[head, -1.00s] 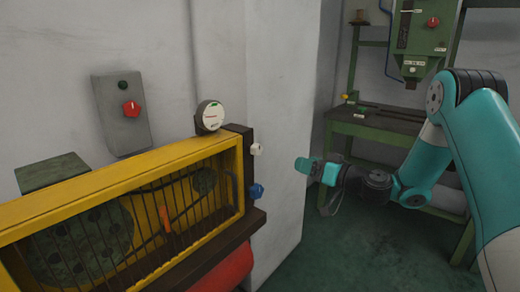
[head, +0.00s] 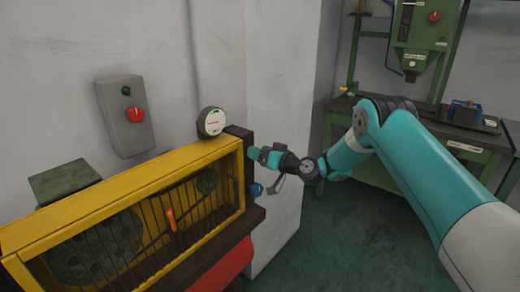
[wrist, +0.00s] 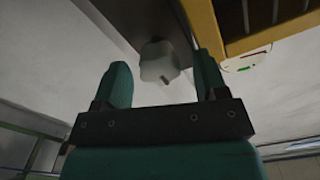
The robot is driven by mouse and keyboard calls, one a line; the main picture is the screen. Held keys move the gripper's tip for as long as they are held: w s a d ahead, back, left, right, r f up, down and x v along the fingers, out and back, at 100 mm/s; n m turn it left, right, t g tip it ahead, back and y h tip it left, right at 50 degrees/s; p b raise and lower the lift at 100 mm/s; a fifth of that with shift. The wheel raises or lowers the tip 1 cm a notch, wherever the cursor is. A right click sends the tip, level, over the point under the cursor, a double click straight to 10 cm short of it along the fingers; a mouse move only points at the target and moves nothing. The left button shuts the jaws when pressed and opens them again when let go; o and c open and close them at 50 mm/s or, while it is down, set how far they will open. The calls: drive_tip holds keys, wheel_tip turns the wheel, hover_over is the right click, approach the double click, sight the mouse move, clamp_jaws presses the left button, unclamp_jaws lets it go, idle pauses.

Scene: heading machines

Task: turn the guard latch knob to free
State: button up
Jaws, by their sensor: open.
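A pale, rounded-square knob (wrist: 158,62) sits on the dark end post (head: 236,145) of the yellow mesh guard (head: 150,180); I take it for the guard latch knob. A small dark mark shows on its face in the wrist view. My gripper (head: 254,153) is at the post's right side and hides this knob in the head view. In the wrist view my gripper (wrist: 162,70) is open, with the knob framed between its two teal fingers. I see a gap on each side, and cannot tell the depth.
A grey box with a red knob (head: 136,114) is on the wall. Green floor (head: 330,245) is clear to the right.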

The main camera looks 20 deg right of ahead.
drive_tip(key=shift+w+a, duration=0.15)
drive_tip(key=shift+w, duration=0.05)
drive_tip(key=c, duration=0.9)
